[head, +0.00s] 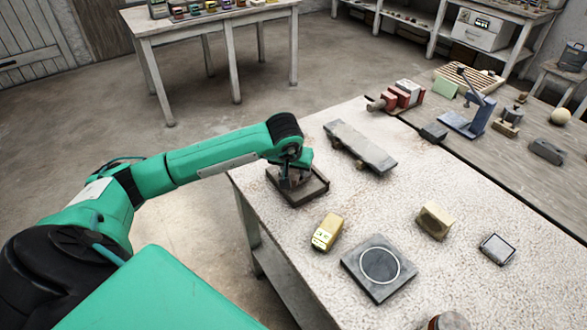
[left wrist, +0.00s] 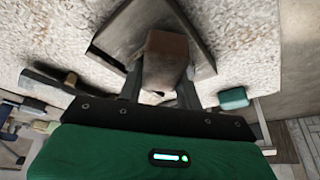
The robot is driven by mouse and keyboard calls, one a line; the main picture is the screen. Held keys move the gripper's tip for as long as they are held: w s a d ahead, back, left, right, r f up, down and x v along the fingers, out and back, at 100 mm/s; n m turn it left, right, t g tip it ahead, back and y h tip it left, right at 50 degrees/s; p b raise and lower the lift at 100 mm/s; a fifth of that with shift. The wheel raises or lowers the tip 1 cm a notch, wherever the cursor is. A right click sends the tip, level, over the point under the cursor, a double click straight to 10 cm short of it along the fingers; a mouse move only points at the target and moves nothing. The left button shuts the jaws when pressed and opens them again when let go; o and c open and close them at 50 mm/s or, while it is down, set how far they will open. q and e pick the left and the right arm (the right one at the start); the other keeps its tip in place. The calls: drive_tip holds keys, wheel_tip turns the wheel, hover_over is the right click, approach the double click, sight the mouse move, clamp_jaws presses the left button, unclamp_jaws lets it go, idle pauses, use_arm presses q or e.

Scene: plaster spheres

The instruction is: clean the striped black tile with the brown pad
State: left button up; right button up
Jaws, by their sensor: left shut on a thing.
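My left gripper (head: 294,180) is at the far left part of the speckled worktable, over a dark, square, tray-like piece (head: 319,190). It is shut on the brown pad (left wrist: 165,60), a block that shows between the fingers in the left wrist view. The dark square piece (left wrist: 198,38) lies behind the pad there; I cannot tell whether they touch. A dark grey square tile (head: 363,281) with a pale ring lies flat near the front. No stripes can be made out on either dark square. My right gripper is not in view.
On the worktable (head: 300,230), a yellow block (head: 327,232), a tan block (head: 435,219) and a small grey-topped piece (head: 497,249) stand around the ringed tile. Red pieces (head: 404,95) and a blue tool (head: 470,119) stand farther back.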

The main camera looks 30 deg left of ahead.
use_arm(q)
drive_tip(key=shift+w+a+f+b, duration=0.1)
drive_tip(key=shift+w+a+b, duration=0.25)
drive_tip(key=shift+w, duration=0.4)
drive_tip(key=shift+w+a+f+b, duration=0.1)
drive_tip(key=shift+w+a+b, duration=0.25)
drive_tip(key=shift+w, duration=0.4)
drive_tip(key=shift+s, duration=0.1)
drive_tip(key=shift+s+d+r+p, duration=0.35)
drive_tip(key=shift+s+d+r, duration=0.15)
drive_tip(key=shift+s+r, duration=0.3)
